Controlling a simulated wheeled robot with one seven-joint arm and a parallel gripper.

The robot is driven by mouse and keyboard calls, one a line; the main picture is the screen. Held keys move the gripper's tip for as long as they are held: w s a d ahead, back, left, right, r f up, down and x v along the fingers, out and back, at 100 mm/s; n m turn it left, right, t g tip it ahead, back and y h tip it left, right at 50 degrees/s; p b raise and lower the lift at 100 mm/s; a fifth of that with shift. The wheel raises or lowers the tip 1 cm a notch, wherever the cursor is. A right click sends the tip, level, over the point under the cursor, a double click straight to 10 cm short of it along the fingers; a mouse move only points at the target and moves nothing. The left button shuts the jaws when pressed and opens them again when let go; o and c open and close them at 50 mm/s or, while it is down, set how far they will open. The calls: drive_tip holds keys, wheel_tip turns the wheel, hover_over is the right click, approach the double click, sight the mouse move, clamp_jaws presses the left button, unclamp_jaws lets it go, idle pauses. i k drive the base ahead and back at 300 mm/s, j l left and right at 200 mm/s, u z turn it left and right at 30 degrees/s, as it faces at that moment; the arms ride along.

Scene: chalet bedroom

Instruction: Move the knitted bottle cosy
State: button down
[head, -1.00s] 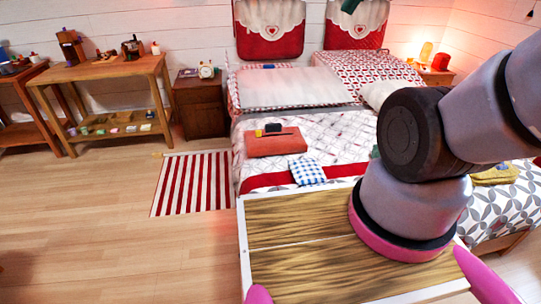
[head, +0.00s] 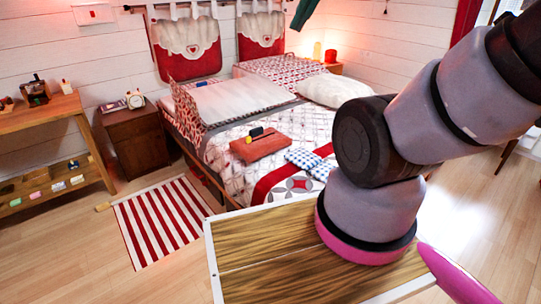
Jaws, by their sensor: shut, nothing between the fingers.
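I cannot pick out the knitted bottle cosy for certain in the head view. My gripper is not in view; only thick links of my arm show at the right, and they hide part of the bed. The bed (head: 235,186) has a patterned quilt with a red band. On it lie an orange-red folded item (head: 260,147) with small yellow and dark objects on top, and a blue-and-white checked cloth (head: 303,158).
A nightstand (head: 140,143) with a clock (head: 135,100) stands left of the bed. A wooden shelf table (head: 45,118) is at the far left. A red-striped rug (head: 160,222) lies on the floor. Open floor shows at left and right.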

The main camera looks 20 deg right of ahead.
sight(265, 143)
drive_tip(key=i+j+z, duration=0.2)
drive_tip(key=j, duration=0.35)
drive_tip(key=j+z, duration=0.25)
drive_tip(key=j, duration=0.35)
drive_tip(key=i+j+z, duration=0.2)
drive_tip(key=j, duration=0.4)
drive_tip(key=i+j+z, duration=0.25)
drive_tip(key=i+j, duration=0.25)
drive_tip(key=j, duration=0.15)
drive_tip(key=i+j+z, duration=0.3)
drive_tip(key=i+j, duration=0.15)
drive_tip(key=j, duration=0.3)
